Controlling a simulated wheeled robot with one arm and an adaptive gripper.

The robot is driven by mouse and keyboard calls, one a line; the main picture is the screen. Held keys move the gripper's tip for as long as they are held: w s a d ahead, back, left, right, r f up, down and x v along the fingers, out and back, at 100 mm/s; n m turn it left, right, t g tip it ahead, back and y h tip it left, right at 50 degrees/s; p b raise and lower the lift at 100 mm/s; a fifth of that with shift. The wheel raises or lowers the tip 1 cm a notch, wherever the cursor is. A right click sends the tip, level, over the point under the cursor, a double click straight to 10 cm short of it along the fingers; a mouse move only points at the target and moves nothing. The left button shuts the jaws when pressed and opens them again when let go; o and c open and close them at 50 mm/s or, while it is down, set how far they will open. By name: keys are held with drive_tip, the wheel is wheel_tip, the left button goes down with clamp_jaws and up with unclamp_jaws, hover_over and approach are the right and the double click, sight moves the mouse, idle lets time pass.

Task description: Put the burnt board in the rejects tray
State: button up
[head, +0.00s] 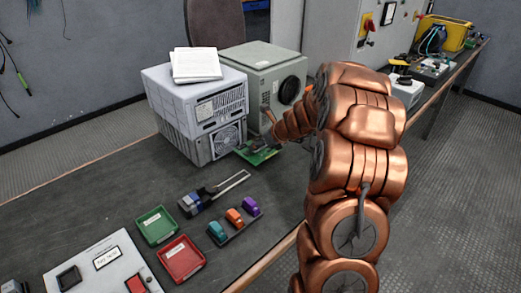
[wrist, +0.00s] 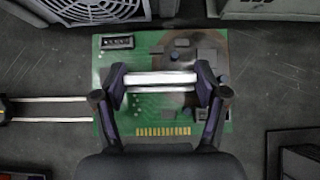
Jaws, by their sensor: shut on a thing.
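The burnt board (head: 262,156) is a green circuit board with a dark scorch patch. In the head view it is at the foot of the grey boxes, partly hidden by my arm. The wrist view shows the board (wrist: 150,110) from above, with gold edge contacts. My gripper (wrist: 160,78) is over it, its fingers closed on the ends of a pale bar on the board. I cannot tell whether the board touches the bench. A red tray (head: 201,266) with an unreadable label, likely the rejects tray, lies at the front and looks empty.
A green tray (head: 140,222) sits behind the red tray. A rail fixture (head: 232,184) and a holder with coloured pieces (head: 235,217) lie between board and trays. Stacked computer cases (head: 196,100) and a grey box (head: 262,65) stand behind. A panel (head: 90,262) is front left.

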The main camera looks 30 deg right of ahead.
sight(262, 148)
drive_tip(key=shift+w+f, duration=0.1)
drive_tip(key=shift+w, duration=0.25)
drive_tip(key=shift+s+f+b, duration=0.1)
drive_tip(key=shift+f+b, duration=0.35)
drive_tip(key=shift+f, duration=1.2)
drive_tip(key=shift+f, duration=0.2)
drive_tip(key=o, duration=1.3)
drive_tip(key=shift+o, duration=0.2)
drive_tip(key=shift+r, duration=0.15)
drive_tip(key=shift+s+d+r, duration=0.1)
drive_tip(key=shift+s+r, duration=0.1)
drive_tip(key=shift+r, duration=0.1)
drive_tip(key=p+v, duration=0.1)
drive_tip(key=v, duration=1)
